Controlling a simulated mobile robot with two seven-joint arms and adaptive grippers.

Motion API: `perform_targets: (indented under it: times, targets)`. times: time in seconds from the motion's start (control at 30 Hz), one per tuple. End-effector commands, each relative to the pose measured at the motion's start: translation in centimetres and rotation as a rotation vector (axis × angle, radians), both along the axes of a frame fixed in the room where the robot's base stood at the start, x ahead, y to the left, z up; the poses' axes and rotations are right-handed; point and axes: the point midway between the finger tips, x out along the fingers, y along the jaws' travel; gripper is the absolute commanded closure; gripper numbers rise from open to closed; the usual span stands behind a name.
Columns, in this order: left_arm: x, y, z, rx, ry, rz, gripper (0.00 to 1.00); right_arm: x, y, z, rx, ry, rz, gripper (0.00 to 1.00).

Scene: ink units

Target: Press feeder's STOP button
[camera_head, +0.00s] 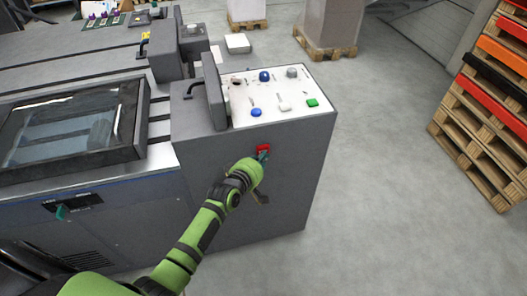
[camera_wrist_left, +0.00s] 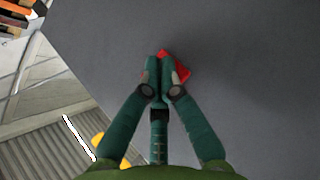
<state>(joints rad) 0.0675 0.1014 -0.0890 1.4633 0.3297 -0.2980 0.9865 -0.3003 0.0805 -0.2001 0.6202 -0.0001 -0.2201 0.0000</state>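A red STOP button (camera_head: 263,147) sits on the grey front side of the machine (camera_head: 290,180), below its white control panel. My left gripper (camera_head: 264,156) is right in front of the button and just below it in the head view. In the left wrist view, the teal fingers of my left gripper (camera_wrist_left: 160,68) are shut together with nothing between them. They cover the middle of the red button (camera_wrist_left: 181,70), and its edges show around the fingertips. I cannot tell whether the fingertips touch it. My right gripper is in neither view.
The white control panel (camera_head: 285,88) on top carries blue, grey and green buttons and small levers. A dark-framed window (camera_head: 70,125) is to the left. Stacked pallets (camera_head: 490,105) stand at the right. The floor between is clear.

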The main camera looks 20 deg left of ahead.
Motion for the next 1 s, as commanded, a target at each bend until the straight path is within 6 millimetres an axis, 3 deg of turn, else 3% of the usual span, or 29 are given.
perform_targets:
  times: [0.47, 1.0]
  targets:
    - [0.2, 0.2, 0.1, 0.001, -0.002, 0.001, 1.0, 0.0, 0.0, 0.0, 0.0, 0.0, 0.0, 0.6]
    - [-1.2, -0.7, 0.0, 0.001, -0.001, 0.0, 1.0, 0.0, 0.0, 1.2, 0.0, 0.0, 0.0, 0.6]
